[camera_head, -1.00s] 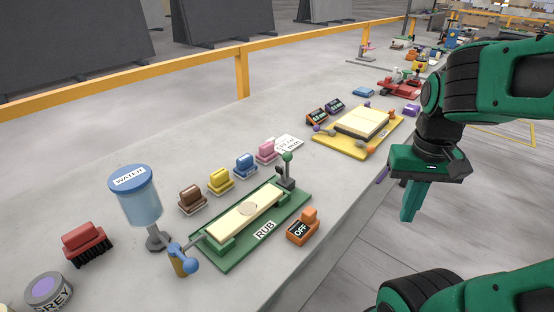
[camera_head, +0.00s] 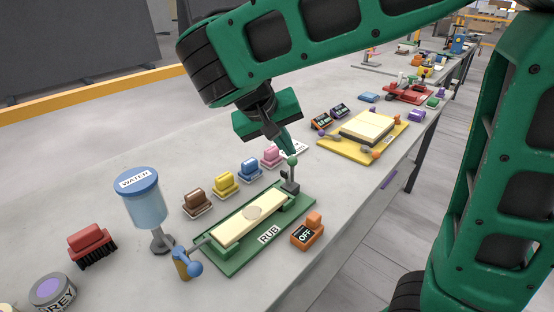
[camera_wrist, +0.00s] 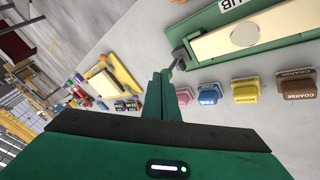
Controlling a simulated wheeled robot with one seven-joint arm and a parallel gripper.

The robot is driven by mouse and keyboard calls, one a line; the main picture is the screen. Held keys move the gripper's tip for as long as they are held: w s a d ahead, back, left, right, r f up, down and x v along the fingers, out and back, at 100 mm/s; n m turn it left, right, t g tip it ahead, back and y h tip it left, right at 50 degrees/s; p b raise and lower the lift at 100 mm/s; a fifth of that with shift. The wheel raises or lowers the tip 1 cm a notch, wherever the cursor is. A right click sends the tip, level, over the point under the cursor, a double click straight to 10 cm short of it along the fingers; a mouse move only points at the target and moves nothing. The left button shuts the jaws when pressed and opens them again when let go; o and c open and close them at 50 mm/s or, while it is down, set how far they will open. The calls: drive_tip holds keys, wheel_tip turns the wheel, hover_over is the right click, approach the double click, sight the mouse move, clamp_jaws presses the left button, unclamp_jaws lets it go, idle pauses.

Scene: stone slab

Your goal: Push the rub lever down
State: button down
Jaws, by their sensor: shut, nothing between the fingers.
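The RUB station is a green base (camera_head: 226,268) with a cream bar (camera_head: 238,227) and a "RUB" label, on the slab. At its right end stands a grey upright lever with a green ball knob (camera_head: 292,160). At its left end is a crank with a blue knob (camera_head: 194,268). My gripper (camera_head: 287,148) is shut and empty, pointing down, with its tips just above or beside the green knob. In the wrist view the shut fingers (camera_wrist: 161,76) are close to the grey lever (camera_wrist: 180,55). I cannot tell whether they touch it.
An orange OFF switch (camera_head: 308,234) sits in front of the station. Brown (camera_head: 197,203), yellow, blue and pink blocks line its back. A water container (camera_head: 144,205) stands left, beside a red brush (camera_head: 92,244). A yellow-based station (camera_head: 338,153) lies to the right.

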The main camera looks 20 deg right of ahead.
drive_tip(key=a+r+t, duration=0.1)
drive_tip(key=a, duration=0.8)
drive_tip(key=shift+a+n, duration=0.15)
drive_tip(key=shift+n, duration=0.25)
drive_tip(key=shift+w+f, duration=0.1)
approach(292, 170)
drive_tip(key=w+f, duration=0.3)
drive_tip(key=shift+d, duration=0.35)
drive_tip(key=shift+w+r, duration=0.1)
